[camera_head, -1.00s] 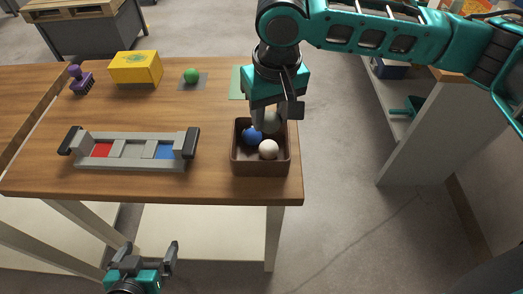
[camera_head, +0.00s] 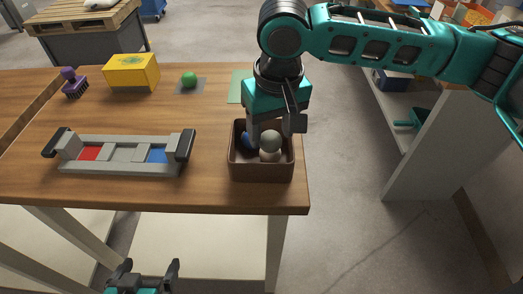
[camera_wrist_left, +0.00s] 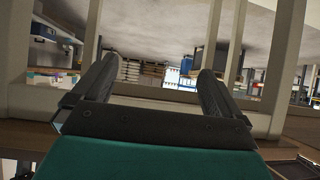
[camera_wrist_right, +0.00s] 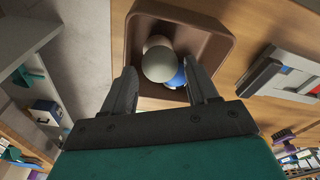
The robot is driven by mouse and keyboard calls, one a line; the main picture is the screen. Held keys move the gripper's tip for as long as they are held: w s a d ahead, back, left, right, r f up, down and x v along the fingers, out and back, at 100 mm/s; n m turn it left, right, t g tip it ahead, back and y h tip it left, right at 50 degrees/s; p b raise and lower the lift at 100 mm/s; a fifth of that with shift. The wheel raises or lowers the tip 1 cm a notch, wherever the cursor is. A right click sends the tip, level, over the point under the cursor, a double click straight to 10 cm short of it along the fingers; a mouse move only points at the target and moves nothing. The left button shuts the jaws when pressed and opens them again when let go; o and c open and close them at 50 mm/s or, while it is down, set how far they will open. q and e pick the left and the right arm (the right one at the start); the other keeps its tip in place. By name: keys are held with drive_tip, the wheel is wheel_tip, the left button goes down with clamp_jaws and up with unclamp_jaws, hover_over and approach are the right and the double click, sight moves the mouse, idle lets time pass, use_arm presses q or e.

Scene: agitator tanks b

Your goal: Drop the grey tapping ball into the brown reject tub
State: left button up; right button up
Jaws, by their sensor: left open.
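The brown reject tub (camera_head: 262,173) stands at the table's front right corner. The grey ball (camera_head: 270,140) is inside the tub's outline, overlapping a white ball (camera_head: 269,156); I cannot tell whether it rests on it. A blue ball (camera_head: 248,141) is in the tub, partly hidden by a finger. My right gripper (camera_head: 275,127) is over the tub, open. In the right wrist view the grey ball (camera_wrist_right: 158,64) lies beyond the fingertips, with gaps on both sides. My left gripper (camera_head: 147,268) is open and empty, low in front of the table.
A grey tray (camera_head: 120,170) with red and blue patches lies left of the tub. A yellow box (camera_head: 131,72), a purple-handled brush (camera_head: 73,83) and a green ball (camera_head: 189,79) are at the back. The wood between is clear.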

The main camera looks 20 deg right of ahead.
drive_tip(key=shift+o, duration=1)
use_arm(q)
drive_tip(key=a+r+p, duration=0.1)
drive_tip(key=p, duration=0.1)
drive_tip(key=shift+s+a+y+p, duration=0.1)
drive_tip(key=shift+s+y+p, duration=0.2)
drive_tip(key=shift+s, duration=0.1)
use_arm(e)
wheel_tip(320, 180, up, 13)
drive_tip(key=s, duration=0.1)
drive_tip(key=shift+s+d, duration=0.15)
drive_tip(key=shift+s, duration=0.15)
drive_tip(key=shift+f, duration=0.1)
use_arm(q)
drive_tip(key=shift+r, duration=0.1)
